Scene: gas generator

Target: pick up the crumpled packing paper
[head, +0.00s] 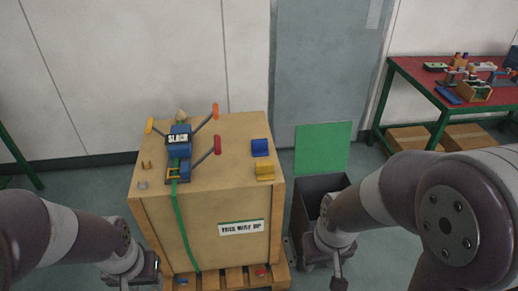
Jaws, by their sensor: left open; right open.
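A small beige crumpled lump (181,115), which looks like the packing paper, sits on top of the wooden crate (220,160), behind the blue device marked SLACK (180,142). Its lower part is hidden by the device. My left gripper (142,280) is low in front of the crate's left side, open and apart from the paper. My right gripper (325,268) is open, low at the crate's right, in front of the dark bin. Both are only partly in view.
The device has levers with orange, yellow and red ends, and a green strap (182,225) runs down the crate front. Blue (260,147) and yellow (265,171) blocks sit at the crate top's right. A dark bin (318,190) with green lid stands right; a red table (430,85) is beyond.

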